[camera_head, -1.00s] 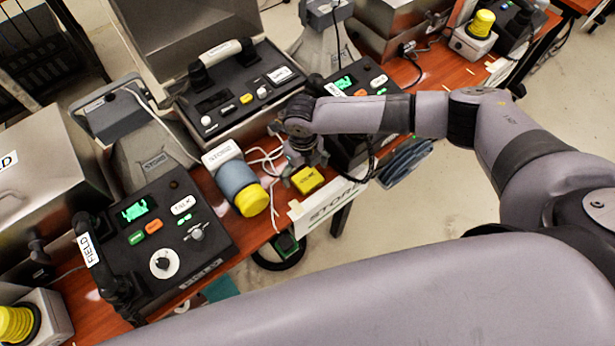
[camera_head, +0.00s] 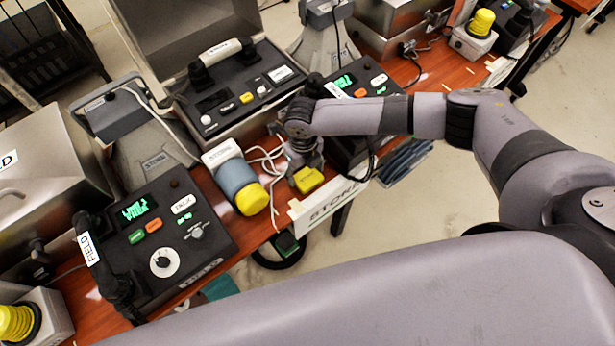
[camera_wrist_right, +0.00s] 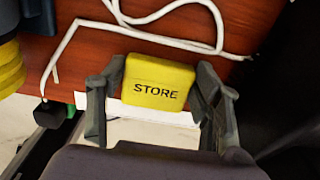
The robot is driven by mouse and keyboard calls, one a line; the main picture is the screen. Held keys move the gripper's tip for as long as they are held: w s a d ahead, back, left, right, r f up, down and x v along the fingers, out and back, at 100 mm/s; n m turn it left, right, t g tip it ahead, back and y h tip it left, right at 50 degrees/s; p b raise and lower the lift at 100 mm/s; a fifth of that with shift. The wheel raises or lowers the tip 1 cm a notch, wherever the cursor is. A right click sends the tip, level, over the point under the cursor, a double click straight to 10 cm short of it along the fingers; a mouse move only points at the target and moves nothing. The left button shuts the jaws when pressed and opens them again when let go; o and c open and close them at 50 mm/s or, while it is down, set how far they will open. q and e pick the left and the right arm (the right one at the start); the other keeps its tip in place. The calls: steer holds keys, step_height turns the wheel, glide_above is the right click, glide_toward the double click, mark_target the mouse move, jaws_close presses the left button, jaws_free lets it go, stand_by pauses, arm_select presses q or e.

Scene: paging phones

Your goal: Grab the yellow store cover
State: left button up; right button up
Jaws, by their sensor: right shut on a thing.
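The yellow store cover (camera_head: 308,180) is a small block near the table's front edge in the head view. In the right wrist view the cover (camera_wrist_right: 158,83) shows the word STORE and sits between the two fingers. My right gripper (camera_head: 303,168) reaches down from above and is shut on the cover. Its fingers (camera_wrist_right: 158,100) flank the cover on the left and right. I cannot tell whether the cover is clear of the table. My left gripper is not in view.
A grey cylinder with a yellow end (camera_head: 241,184) lies left of the cover. White cable (camera_head: 266,158) loops behind it. A white STORE sign (camera_head: 325,203) hangs at the table's front edge. Phone consoles (camera_head: 160,232) crowd the table; open floor lies in front.

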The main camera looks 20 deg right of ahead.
steer(key=shift+c, duration=1.4)
steer(key=shift+r, duration=0.15)
